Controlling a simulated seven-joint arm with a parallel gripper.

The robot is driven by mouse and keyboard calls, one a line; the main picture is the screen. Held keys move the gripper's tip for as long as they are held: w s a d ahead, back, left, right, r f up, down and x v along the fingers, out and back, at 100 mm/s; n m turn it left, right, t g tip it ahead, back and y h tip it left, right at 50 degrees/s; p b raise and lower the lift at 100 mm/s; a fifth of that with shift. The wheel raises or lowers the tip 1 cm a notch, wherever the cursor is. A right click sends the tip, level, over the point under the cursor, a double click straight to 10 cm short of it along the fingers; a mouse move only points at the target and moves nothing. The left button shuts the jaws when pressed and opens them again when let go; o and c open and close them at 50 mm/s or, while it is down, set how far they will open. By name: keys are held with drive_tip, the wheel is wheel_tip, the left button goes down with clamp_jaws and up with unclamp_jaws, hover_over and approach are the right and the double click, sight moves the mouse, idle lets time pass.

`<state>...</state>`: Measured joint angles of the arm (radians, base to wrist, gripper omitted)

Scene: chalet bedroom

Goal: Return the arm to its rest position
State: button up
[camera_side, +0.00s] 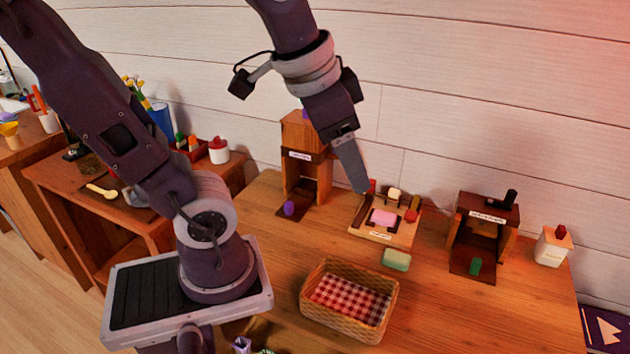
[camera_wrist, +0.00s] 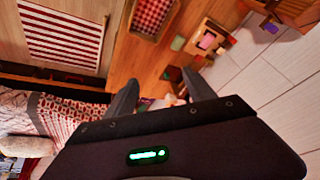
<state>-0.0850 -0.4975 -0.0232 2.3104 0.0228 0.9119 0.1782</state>
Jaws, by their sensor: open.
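My gripper (camera_side: 352,168) hangs above the back of the wooden table (camera_side: 262,215), pointing down, apart from the things below it. In the wrist view my gripper (camera_wrist: 155,92) shows two dark fingers spread apart with nothing held between them. In the side view the near finger hides the other. My arm reaches up from its base at the left and bends down over the table; the top of the bend is out of frame.
Below stand a wicker basket (camera_side: 313,310) with checked cloth, a wooden tray (camera_side: 367,231) with small blocks, a green block (camera_side: 396,259), a tall wooden dispenser (camera_side: 294,131), a lower wooden box (camera_side: 505,225) and a white bottle (camera_side: 552,250). A plank wall (camera_side: 450,110) rises close behind.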

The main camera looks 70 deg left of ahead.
drive_tip(key=s+d+f+n, duration=0.1)
drive_tip(key=s+f, duration=0.1)
drive_tip(key=s, duration=0.3)
drive_tip(key=shift+s+d+t+h, duration=0.3)
drive_tip(key=shift+s+d+t, duration=0.05)
drive_tip(key=shift+s+t, duration=0.05)
